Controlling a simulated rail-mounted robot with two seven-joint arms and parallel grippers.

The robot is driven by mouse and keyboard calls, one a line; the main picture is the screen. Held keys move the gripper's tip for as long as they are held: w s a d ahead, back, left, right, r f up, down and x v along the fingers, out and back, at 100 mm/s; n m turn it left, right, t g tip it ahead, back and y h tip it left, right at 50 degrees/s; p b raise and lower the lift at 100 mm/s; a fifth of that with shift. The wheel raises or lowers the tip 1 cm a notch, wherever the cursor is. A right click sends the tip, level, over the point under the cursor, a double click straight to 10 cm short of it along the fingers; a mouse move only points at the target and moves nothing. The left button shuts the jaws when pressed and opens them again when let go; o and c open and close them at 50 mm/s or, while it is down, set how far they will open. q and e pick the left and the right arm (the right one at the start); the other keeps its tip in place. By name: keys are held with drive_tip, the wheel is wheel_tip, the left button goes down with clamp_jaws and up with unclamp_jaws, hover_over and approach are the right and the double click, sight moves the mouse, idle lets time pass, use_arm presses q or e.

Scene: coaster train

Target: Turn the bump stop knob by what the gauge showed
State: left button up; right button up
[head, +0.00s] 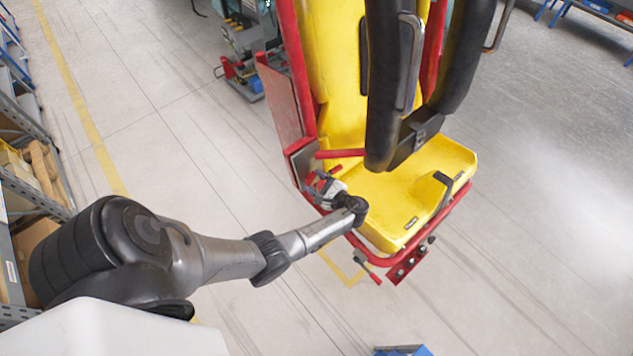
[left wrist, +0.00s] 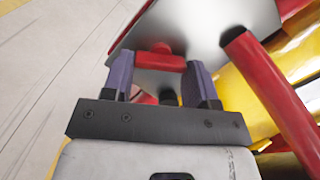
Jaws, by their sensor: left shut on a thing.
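My left gripper (head: 326,187) reaches in from the left to the side of the yellow seat. In the left wrist view its two purple fingers (left wrist: 162,82) are shut on a small red knob (left wrist: 160,61). The knob is T-shaped and sits in front of a grey metal plate (left wrist: 205,25). I cannot make out a gauge in either view. My right gripper is not in view.
The yellow seat (head: 411,190) stands on a red frame (head: 299,70), with black padded restraints (head: 386,95) above it. A red bar (left wrist: 268,95) passes close to the right of my left fingers. Shelves (head: 30,190) stand at the left.

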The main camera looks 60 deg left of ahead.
use_arm(q)
drive_tip(key=shift+s+a+f, duration=0.1)
drive_tip(key=shift+s+f, duration=0.05)
drive_tip(key=o, duration=0.6)
drive_tip(key=shift+c, duration=0.2)
drive_tip(key=shift+o, duration=0.6)
drive_tip(key=shift+a, duration=0.1)
drive_tip(key=shift+o, duration=1.3)
drive_tip(key=shift+d, duration=0.2)
drive_tip(key=shift+w+d, duration=0.2)
drive_tip(key=shift+d, duration=0.1)
drive_tip(key=b+v, duration=0.4)
drive_tip(key=v, duration=0.9)
